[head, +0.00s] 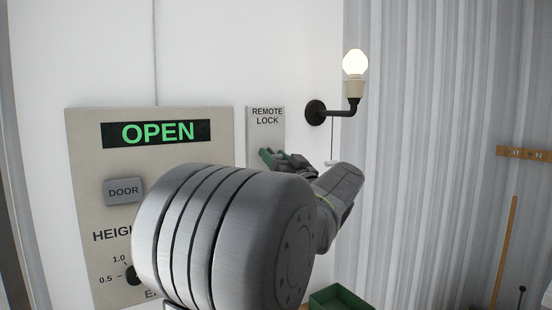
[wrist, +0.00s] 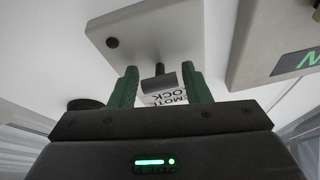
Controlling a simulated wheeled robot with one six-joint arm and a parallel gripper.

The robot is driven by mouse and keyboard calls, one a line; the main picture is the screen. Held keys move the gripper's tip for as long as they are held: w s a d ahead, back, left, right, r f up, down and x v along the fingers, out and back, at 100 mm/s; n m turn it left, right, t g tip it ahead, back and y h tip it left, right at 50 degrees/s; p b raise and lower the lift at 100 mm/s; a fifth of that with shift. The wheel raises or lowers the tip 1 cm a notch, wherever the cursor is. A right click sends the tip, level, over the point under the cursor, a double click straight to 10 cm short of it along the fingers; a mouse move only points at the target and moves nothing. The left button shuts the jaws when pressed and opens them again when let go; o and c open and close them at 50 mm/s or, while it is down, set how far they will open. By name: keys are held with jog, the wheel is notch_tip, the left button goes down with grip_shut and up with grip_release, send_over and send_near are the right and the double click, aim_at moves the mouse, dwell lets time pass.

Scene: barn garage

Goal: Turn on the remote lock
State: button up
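The remote lock panel (head: 267,124) is a narrow beige plate on the white wall, labelled "REMOTE LOCK". In the wrist view the panel (wrist: 186,28) appears upside down, its label partly hidden. A small dark grey switch lever (wrist: 165,79) sticks out from it on a short stem. In the head view my gripper and arm hide the lever. My gripper (head: 275,158) is at the lower part of the panel. In the wrist view its green fingers (wrist: 162,74) are open, one on each side of the lever. I cannot tell whether they touch it.
A larger door panel (head: 84,130) with a lit green "OPEN" display (head: 156,134) and a DOOR button (head: 123,191) is to the left. A lit wall lamp (head: 355,67) is to the right of the lock panel. A green box (head: 341,298) is below.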

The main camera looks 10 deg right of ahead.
aim_at(270, 148)
jog(key=shift+r, duration=0.2)
jog(key=r+g+h+p, duration=0.1)
jog(key=g+p, duration=0.1)
jog(key=shift+s+r+g, duration=0.15)
jog(key=shift+g, duration=0.15)
jog(key=r+g+h+p, duration=0.1)
jog(key=g+p, duration=0.1)
jog(key=p, duration=0.1)
jog(key=shift+r+g, duration=0.1)
jog(key=shift+g, duration=0.2)
jog(key=shift+r+g+h+p, duration=0.3)
jog(key=shift+g+p, duration=0.7)
jog(key=shift+p, duration=0.25)
jog(key=shift+r+g+h+p, duration=0.15)
jog(key=shift+g+h+p, duration=0.4)
jog(key=shift+g, duration=0.45)
jog(key=o, duration=0.8)
jog(key=shift+w, duration=0.2)
